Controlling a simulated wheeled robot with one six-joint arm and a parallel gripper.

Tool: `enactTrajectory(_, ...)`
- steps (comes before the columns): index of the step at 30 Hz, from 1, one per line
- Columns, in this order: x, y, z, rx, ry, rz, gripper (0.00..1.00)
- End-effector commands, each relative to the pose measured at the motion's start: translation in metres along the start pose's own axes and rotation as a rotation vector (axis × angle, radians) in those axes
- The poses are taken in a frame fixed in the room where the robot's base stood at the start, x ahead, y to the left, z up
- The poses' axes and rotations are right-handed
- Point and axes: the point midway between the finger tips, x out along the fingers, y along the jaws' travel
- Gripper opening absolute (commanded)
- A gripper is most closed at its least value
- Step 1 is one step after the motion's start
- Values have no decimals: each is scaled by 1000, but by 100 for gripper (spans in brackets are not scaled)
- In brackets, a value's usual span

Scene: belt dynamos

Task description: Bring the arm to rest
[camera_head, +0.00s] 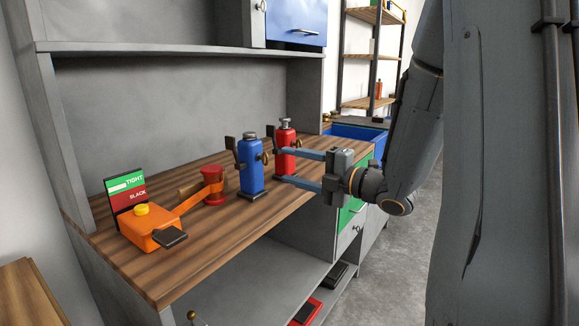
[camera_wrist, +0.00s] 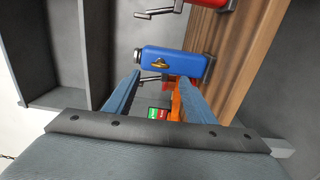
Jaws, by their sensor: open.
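My gripper (camera_head: 279,167) is open, its two blue-grey fingers pointing left over the wooden bench top (camera_head: 215,240). Nothing shows held between the fingers. A blue dynamo (camera_head: 250,167) with a dark base and a brass knob stands upright just beyond the fingertips. A red dynamo (camera_head: 285,152) stands upright behind it, close to the upper finger. In the wrist view the blue dynamo (camera_wrist: 178,64) lies across the picture ahead of my fingers (camera_wrist: 158,80). Whether a finger touches either dynamo cannot be told.
An orange device (camera_head: 150,228) with an arm reaching to a red pulley (camera_head: 213,186) stands at the left, beside a TIGHT/SLACK sign (camera_head: 125,190). A blue bin (camera_head: 358,133) stands at the bench's far end. Grey side and back panels enclose the bench. Floor at the right is clear.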

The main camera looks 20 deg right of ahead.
Motion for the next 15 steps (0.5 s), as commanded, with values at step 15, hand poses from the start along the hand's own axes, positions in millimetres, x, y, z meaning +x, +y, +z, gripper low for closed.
enactTrajectory(15,9,-9,12,128,-134,-112,50)
